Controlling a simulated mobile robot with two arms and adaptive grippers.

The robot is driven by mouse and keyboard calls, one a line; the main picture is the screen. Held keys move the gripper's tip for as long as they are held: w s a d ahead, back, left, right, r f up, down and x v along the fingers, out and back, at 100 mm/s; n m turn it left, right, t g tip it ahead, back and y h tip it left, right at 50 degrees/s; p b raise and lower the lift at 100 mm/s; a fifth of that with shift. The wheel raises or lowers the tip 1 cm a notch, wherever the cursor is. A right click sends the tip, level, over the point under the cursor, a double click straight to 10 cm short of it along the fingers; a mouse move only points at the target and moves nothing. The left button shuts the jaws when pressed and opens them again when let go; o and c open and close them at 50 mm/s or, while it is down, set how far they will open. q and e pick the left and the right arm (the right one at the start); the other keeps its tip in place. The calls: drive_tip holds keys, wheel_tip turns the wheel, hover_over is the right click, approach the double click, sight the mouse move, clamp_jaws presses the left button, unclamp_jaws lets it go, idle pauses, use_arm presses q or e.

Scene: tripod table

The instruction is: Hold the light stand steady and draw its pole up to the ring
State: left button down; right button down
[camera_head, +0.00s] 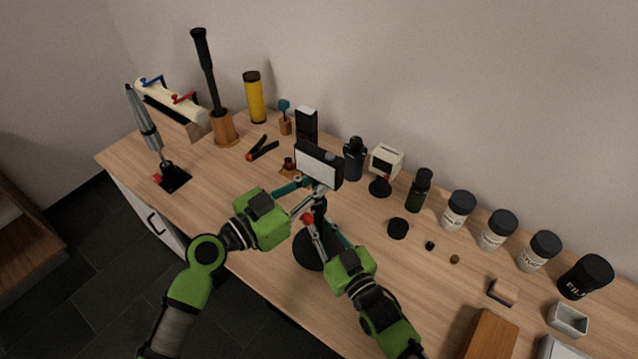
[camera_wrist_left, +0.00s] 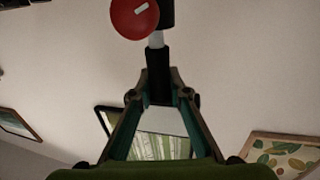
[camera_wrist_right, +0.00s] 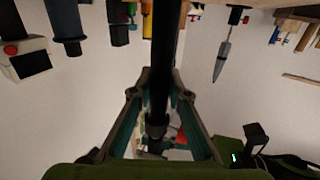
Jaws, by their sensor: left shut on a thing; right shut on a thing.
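The light stand has a round black base (camera_head: 308,254) on the table, an upright black pole (camera_wrist_right: 162,60) and a pale light panel (camera_head: 318,165) on top. A red knob (camera_wrist_left: 134,18) sits on the pole, below the panel; a short white band (camera_wrist_left: 156,40) shows beside it. My left gripper (camera_head: 314,190) is shut on the upper pole, just under the panel; its fingers also show in the left wrist view (camera_wrist_left: 159,85). My right gripper (camera_head: 318,232) is shut on the lower pole above the base; its fingers flank the pole in the right wrist view (camera_wrist_right: 160,88). The fingers partly hide the pole.
Behind the stand are a dark bottle (camera_head: 354,160), a small white device (camera_head: 386,162) and a dropper bottle (camera_head: 419,190). A black lid (camera_head: 398,228) lies to the right. Lidded jars line the back right. A pen-like tool on a stand (camera_head: 150,135) is at left.

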sight(313, 174)
use_arm(q)
drive_tip(key=shift+r, duration=1.5)
drive_tip(key=c, duration=1.9)
unclamp_jaws()
drive_tip(key=shift+a, duration=0.1)
drive_tip(key=shift+f, duration=0.1)
drive_tip(key=v, duration=1.2)
use_arm(e)
drive_tip(key=c, duration=1.8)
unclamp_jaws()
drive_tip(key=shift+c, duration=0.2)
drive_tip(key=shift+s, duration=0.1)
